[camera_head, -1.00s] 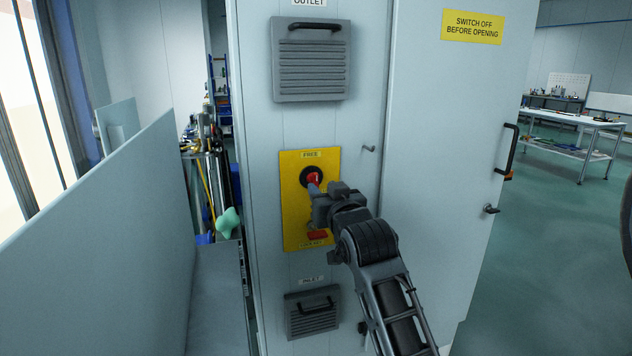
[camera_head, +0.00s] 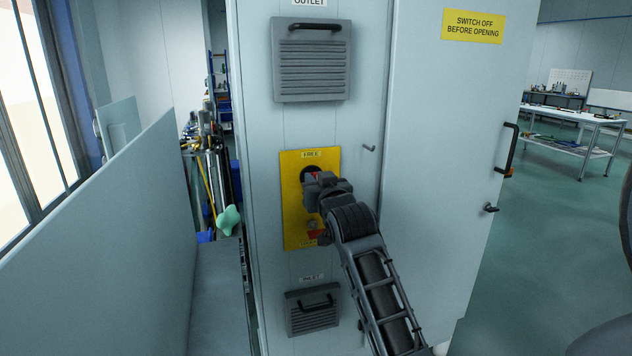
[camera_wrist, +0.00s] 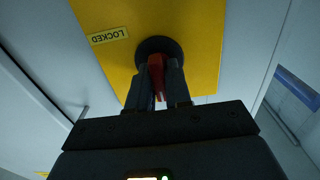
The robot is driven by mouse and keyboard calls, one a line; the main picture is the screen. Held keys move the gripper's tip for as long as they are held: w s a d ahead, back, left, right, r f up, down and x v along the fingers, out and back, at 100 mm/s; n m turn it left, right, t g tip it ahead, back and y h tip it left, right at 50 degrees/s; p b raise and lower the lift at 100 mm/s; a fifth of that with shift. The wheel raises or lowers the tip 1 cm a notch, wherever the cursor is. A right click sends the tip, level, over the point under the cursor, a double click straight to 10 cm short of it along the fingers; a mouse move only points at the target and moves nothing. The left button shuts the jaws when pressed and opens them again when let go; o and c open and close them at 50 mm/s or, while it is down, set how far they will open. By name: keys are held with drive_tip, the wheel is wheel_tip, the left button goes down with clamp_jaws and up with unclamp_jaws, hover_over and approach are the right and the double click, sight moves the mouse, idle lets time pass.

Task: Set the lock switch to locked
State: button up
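The lock switch is a red handle (camera_wrist: 156,72) on a round black base (camera_wrist: 170,46), mounted on a yellow plate (camera_head: 291,205). In the head view only a bit of red shows beside my gripper (camera_head: 312,184), which hides most of the switch. In the wrist view my gripper (camera_wrist: 160,88) has one finger on each side of the red handle, with no clear gap, so it looks shut on it. A FREE label (camera_head: 311,154) sits at the plate's top. A LOCKED label (camera_wrist: 109,37) shows upside down in the wrist view. The handle's exact angle is hard to tell.
The plate is on a pale cabinet between an outlet grille (camera_head: 311,62) above and an inlet grille (camera_head: 312,312) below. A small hook (camera_head: 369,148) sticks out right of the plate. A low grey partition (camera_head: 100,230) stands at the left.

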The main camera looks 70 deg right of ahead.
clamp_jaws()
drive_tip(key=shift+m, duration=0.3)
drive_tip(key=m, duration=0.3)
drive_tip(key=shift+m, duration=0.3)
drive_tip(key=m+b, duration=0.1)
drive_tip(key=m, duration=0.3)
drive_tip(key=shift+s+f+m, duration=0.1)
drive_tip(key=shift+m, duration=0.2)
drive_tip(key=m+b, duration=0.1)
drive_tip(key=m, duration=0.3)
drive_tip(key=shift+d+f+m+b, duration=0.1)
drive_tip(key=shift+f+m+b, duration=0.05)
drive_tip(key=shift+m+b, duration=0.2)
drive_tip(key=shift+s+m+b, duration=0.1)
drive_tip(key=shift+m+b, duration=0.85)
drive_tip(key=shift+m, duration=1.2)
